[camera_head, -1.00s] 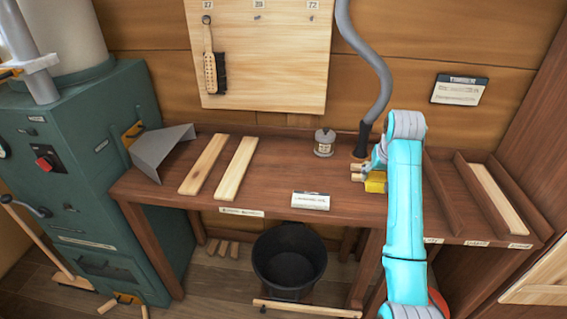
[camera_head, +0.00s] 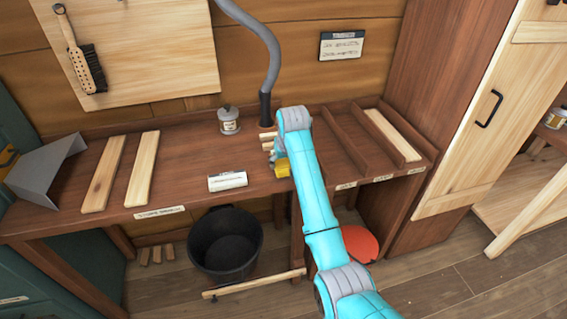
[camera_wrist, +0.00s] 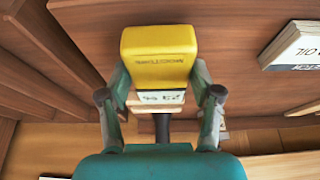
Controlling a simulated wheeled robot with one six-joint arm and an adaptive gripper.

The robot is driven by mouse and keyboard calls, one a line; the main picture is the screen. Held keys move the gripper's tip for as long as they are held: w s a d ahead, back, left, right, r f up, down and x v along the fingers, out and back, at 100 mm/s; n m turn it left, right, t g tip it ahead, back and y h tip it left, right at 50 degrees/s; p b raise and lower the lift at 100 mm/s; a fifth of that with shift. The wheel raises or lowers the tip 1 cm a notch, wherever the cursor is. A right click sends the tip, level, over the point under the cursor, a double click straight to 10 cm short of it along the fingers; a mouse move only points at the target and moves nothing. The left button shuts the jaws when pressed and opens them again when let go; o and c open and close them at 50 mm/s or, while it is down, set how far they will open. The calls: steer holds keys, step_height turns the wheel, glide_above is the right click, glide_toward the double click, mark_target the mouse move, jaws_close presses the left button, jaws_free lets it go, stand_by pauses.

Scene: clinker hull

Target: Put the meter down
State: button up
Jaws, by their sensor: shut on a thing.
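The meter (camera_wrist: 158,52) is a small yellow block with dark lettering and a pale display strip. In the wrist view it sits between the two fingers of my gripper (camera_wrist: 160,95), which is shut on it. In the head view the yellow meter (camera_head: 282,167) shows beside the end of my blue arm, at the right part of the wooden bench (camera_head: 195,165). My gripper (camera_head: 274,158) is partly hidden by the arm there. I cannot tell whether the meter touches the bench top.
Wooden strips (camera_head: 265,135) lie just behind my gripper. Divided slots (camera_head: 345,137) lie to the right. Bare bench top shows left of the card. A black bucket (camera_head: 225,245) stands below.

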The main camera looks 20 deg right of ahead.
steer(key=shift+f, duration=0.3)
steer(key=shift+f, duration=0.15)
steer(key=o, duration=1.3)
steer(key=shift+c, duration=0.2)
steer(key=v, duration=1.2)
